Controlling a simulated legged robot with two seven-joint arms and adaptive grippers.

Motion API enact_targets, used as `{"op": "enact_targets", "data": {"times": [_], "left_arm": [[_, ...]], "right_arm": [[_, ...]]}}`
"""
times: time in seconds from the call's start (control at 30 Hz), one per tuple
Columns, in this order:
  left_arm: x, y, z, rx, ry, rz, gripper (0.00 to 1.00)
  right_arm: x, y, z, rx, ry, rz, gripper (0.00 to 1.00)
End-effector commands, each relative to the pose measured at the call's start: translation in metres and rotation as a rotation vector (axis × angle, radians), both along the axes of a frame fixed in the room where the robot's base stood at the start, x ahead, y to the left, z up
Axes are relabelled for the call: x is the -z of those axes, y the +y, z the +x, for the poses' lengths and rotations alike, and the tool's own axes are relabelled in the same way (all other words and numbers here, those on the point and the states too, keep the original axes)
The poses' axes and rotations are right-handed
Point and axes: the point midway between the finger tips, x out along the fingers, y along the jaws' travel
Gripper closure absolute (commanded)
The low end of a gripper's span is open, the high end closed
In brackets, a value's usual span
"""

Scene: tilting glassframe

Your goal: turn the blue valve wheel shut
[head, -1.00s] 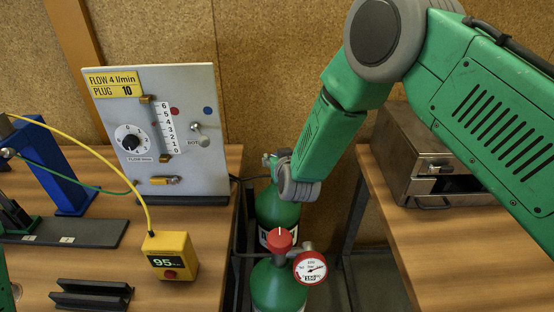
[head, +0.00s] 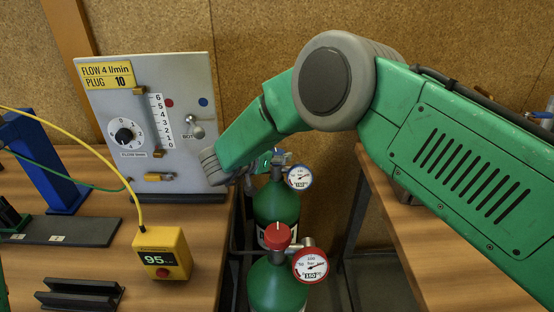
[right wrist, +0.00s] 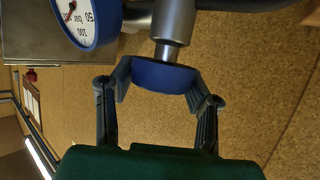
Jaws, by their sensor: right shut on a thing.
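The blue valve wheel (right wrist: 163,75) shows in the right wrist view, on a grey metal stem. My right gripper (right wrist: 160,88) has one finger on each side of its rim and is shut on it. In the head view my right gripper (head: 266,162) is at the top of the rear green cylinder (head: 277,205), mostly hidden by my wrist. The wheel is too hidden there to make out clearly. A blue-rimmed gauge (head: 299,177) sits just right of that valve and also shows in the right wrist view (right wrist: 88,18). My left gripper is not in view.
A front green cylinder (head: 277,288) has a red wheel (head: 277,236) and a red-rimmed gauge (head: 310,266). A flow panel (head: 150,120) and yellow meter (head: 162,254) stand on the left table. Another table (head: 450,245) flanks the cylinders on the right.

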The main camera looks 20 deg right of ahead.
Motion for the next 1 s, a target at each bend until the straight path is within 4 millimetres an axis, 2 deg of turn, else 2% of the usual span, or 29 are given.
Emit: {"op": "enact_targets", "data": {"times": [0.03,0.3,0.83,0.87,0.9,1.0], "left_arm": [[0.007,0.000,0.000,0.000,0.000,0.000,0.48],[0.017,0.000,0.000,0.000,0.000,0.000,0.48],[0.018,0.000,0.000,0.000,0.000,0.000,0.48],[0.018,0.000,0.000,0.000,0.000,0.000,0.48],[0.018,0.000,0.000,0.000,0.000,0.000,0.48],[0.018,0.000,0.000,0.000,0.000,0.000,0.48]], "right_arm": [[0.009,0.004,-0.003,0.023,0.009,0.011,0.86],[0.008,0.004,-0.003,0.112,0.011,0.009,0.86],[0.006,0.004,-0.003,0.132,0.012,0.008,0.86],[0.006,0.004,-0.003,0.132,0.012,0.008,0.51],[0.006,0.004,-0.002,0.132,0.012,0.008,0.37],[0.004,0.003,-0.002,0.134,0.009,0.006,0.36]]}}
